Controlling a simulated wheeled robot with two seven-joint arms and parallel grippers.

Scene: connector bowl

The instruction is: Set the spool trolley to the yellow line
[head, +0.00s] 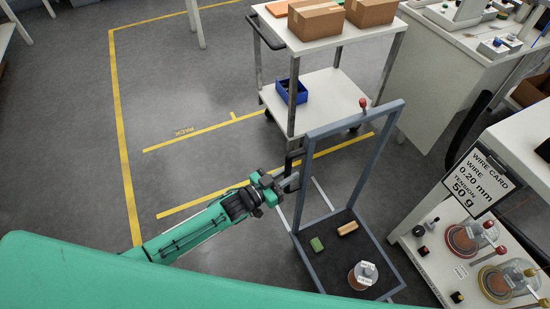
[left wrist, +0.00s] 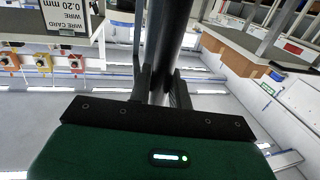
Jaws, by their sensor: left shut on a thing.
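The spool trolley (head: 335,269) has a dark deck and a tall blue-grey frame (head: 352,117). It stands right of centre in the head view, carrying a spool (head: 363,274), a green block (head: 317,244) and a tan block (head: 347,228). In the left wrist view a dark post (left wrist: 167,45) runs between the fingers (left wrist: 163,88). A yellow line (head: 200,199) on the floor runs from the left toward the frame and shows again beyond it. My right gripper is out of view.
A white two-shelf cart (head: 329,92) with cardboard boxes (head: 316,19) and a blue bin (head: 291,91) stands just beyond the trolley. A bench (head: 520,150) with a wire card (head: 482,177) is close on the right. Open floor (head: 180,90) lies to the left.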

